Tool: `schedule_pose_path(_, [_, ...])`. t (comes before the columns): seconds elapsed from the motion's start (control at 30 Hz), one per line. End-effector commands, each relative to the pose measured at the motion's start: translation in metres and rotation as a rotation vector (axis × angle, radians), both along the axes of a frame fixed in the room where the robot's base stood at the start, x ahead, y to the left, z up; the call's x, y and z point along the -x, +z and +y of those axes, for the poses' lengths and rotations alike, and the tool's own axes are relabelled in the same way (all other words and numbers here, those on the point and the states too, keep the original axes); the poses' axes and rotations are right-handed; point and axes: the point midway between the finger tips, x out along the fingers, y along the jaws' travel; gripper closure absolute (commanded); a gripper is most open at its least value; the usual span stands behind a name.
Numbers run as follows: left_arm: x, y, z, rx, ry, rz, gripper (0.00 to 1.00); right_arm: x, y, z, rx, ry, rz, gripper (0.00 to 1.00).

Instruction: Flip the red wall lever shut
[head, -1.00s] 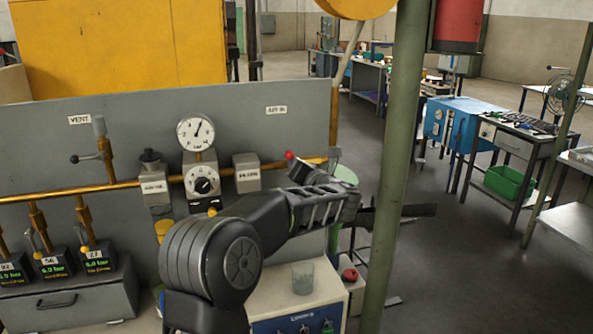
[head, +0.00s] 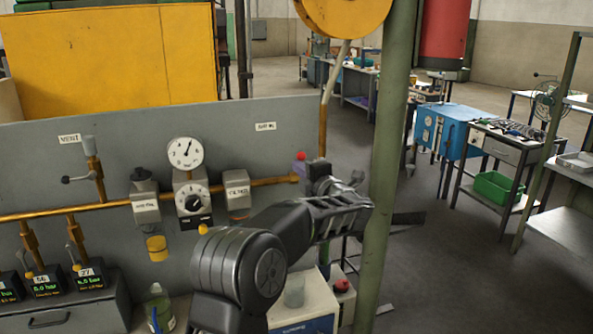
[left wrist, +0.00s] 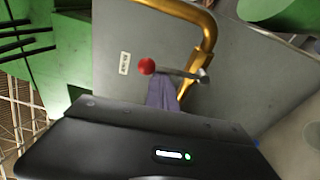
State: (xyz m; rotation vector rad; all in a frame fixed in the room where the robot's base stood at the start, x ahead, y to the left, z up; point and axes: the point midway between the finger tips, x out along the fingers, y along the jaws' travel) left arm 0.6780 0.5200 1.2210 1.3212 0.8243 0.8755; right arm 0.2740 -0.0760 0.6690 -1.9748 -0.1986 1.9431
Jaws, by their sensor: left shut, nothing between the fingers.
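The lever's round red knob (head: 300,156) shows at the right end of the grey wall panel. A purple piece (left wrist: 162,95) is beside the handle. My left gripper (head: 318,172) is shut and empty, just right of the knob in the head view. My right gripper is not in view.
The brass pipe (head: 265,182) runs along the panel (head: 120,150) past gauges and valves. A green post (head: 388,150) stands close right of my left arm. A white cabinet (head: 305,305) with a glass on it stands below. The floor farther right is clear before the benches.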

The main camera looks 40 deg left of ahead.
Motion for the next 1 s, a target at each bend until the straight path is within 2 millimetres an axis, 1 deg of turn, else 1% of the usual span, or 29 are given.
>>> schedule_pose_path(0.77, [-0.004,0.002,-0.003,0.004,-0.001,-0.006,1.0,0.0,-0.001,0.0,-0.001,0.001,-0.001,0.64])
schedule_pose_path(0.87, [-0.003,0.002,-0.001,0.003,-0.001,-0.006,1.0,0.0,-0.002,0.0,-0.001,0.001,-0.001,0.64])
schedule_pose_path(1.0, [0.0,0.001,0.008,0.003,0.0,-0.006,1.0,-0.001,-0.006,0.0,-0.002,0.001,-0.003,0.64])
